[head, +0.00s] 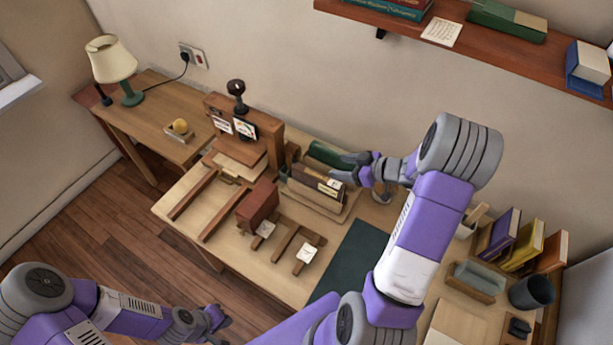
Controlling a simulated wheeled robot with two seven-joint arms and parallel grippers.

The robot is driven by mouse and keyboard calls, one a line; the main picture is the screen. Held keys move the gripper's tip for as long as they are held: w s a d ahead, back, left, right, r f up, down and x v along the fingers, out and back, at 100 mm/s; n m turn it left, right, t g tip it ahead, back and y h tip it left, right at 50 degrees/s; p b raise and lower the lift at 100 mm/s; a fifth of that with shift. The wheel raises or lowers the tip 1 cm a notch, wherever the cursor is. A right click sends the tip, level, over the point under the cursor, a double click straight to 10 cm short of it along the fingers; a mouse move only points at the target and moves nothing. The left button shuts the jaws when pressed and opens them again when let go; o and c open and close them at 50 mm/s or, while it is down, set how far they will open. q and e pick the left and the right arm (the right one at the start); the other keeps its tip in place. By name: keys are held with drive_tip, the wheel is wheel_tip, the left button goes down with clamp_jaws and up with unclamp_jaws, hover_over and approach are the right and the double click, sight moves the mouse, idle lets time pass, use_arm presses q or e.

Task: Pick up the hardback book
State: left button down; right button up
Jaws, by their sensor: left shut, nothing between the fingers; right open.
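Several books are in view, and I cannot tell for certain which one is the hardback book. A dark book with a pale label (316,180) stands in a wooden holder (312,202) on the desk. A dark green book (331,155) is just behind it, partly hidden by my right gripper. My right gripper (345,168) is open at the right end of these books; whether it touches them is unclear. My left gripper (219,318) is shut and empty, low at the bottom left, in front of the desk and away from the books.
A red-brown block (258,204) and wooden strips lie left of the holder. A dark green mat (352,258) lies to the right. Upright books (524,243) and a dark cup (531,292) stand at the right. A shelf (480,45) hangs above. A lamp (111,62) stands back left.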

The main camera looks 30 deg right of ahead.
drive_tip(key=b, duration=0.6)
approach(320, 177)
drive_tip(key=shift+x, duration=0.85)
drive_tip(key=shift+f, duration=0.15)
drive_tip(key=b+x, duration=0.2)
drive_tip(key=x, duration=0.5)
drive_tip(key=shift+w+f, duration=0.1)
drive_tip(key=shift+w, duration=0.1)
clamp_jaws()
